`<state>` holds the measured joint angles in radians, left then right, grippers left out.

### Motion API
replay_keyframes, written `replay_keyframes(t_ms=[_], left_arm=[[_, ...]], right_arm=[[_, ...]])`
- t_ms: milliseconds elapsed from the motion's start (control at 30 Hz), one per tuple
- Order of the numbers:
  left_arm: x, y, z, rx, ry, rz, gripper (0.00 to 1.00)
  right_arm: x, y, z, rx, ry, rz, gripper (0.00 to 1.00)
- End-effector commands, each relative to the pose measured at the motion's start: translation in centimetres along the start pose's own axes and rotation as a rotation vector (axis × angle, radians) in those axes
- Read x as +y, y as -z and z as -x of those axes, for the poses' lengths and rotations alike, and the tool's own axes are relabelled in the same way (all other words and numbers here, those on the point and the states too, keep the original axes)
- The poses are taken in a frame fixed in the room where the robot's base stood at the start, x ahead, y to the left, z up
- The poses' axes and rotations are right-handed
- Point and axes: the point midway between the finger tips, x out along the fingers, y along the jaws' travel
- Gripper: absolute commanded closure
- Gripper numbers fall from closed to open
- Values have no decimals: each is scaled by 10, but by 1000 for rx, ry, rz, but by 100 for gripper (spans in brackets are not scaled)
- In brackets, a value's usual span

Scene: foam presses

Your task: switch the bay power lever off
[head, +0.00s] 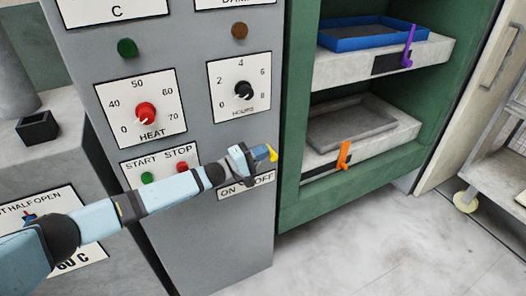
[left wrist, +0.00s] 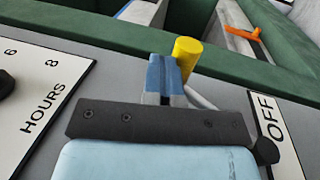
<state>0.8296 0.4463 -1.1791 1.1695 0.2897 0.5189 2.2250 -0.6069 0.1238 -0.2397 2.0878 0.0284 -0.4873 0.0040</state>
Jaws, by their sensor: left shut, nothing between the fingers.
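The bay power lever has a yellow knob (head: 272,153), near the right edge of the grey panel, above the ON and OFF label (head: 246,185). In the left wrist view the yellow knob (left wrist: 187,52) stands just right of my fingers, with part of its grey stem (left wrist: 203,98) showing. The OFF plate (left wrist: 276,132) is at the right there. My left gripper (head: 262,153) is shut and empty, close beside the knob; I cannot tell whether they touch. The lever's base is hidden behind my gripper, so its exact setting is unclear. My right gripper is out of view.
The panel also bears a red HEAT knob (head: 145,111), a black HOURS knob (head: 243,90), and START and STOP buttons (head: 183,167). Right of it, a green press (head: 288,200) holds a blue tray (head: 372,35) and a grey tray (head: 352,124). The floor in front is clear.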

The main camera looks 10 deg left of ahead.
Motion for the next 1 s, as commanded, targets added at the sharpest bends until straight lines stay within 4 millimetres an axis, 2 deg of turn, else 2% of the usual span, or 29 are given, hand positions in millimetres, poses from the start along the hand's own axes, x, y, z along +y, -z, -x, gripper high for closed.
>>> replay_keyframes(t_ms=[167,400,600,767,1000], left_arm=[[-1,1,32,3,4,2,100],[-1,1,88,3,4,0,100],[0,0,121,2,2,1,100],[0,0,132,1,1,0,100],[0,0,134,1,0,0,100]], right_arm=[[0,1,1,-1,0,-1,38],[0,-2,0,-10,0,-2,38],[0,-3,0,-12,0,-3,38],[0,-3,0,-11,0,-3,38],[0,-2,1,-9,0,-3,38]])
